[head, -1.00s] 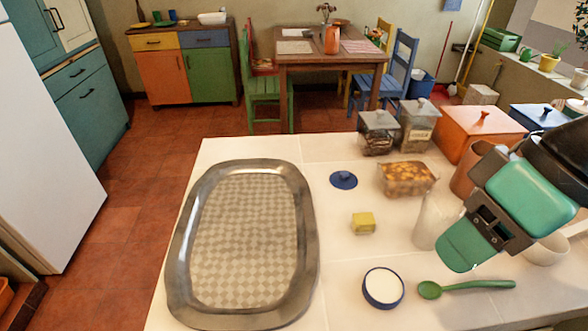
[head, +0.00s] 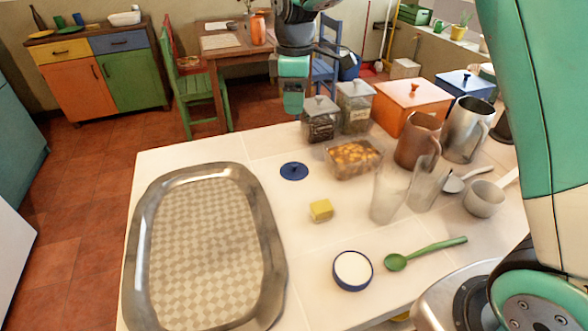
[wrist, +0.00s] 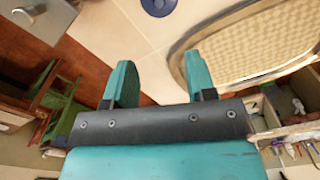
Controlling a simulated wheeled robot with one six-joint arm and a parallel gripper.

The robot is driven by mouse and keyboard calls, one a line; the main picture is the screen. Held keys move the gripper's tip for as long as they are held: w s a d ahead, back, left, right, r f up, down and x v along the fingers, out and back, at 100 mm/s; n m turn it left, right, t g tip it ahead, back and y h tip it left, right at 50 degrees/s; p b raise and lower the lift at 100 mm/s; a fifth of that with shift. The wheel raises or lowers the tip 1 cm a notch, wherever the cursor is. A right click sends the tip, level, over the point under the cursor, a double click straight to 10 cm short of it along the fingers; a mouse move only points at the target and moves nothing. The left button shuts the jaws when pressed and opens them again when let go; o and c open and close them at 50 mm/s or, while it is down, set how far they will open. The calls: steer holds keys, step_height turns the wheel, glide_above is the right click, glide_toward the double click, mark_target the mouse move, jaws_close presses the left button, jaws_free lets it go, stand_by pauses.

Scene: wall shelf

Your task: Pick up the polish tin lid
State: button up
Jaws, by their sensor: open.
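The polish tin lid, a small dark blue disc with a knob (head: 294,171), lies flat on the white worktop, right of the metal tray. It also shows at the top edge of the wrist view (wrist: 158,6), partly cut off. The open tin with white contents and a blue rim (head: 352,270) stands nearer the front. My gripper (head: 293,108) is above and beyond the lid, near the worktop's far edge, pointing down. In the wrist view my gripper (wrist: 160,58) has its two teal fingers apart, with nothing between them. The lid is beyond the fingertips, not touched.
The oval tray (head: 143,240) fills the worktop's left side. A yellow block (head: 321,210), a glass dish of food (head: 353,158) and lidded jars (head: 320,122) stand close around the lid. A green spoon (head: 425,253), glasses (head: 389,193) and a brown jug (head: 416,142) are to the right.

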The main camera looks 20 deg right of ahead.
steer(key=p, duration=0.2)
glide_above(294, 163)
step_height(294, 163, down, 12)
steer(key=shift+f+p, duration=1.15)
steer(key=shift+f, duration=1.6)
steer(key=shift+c, duration=0.5)
jaws_close()
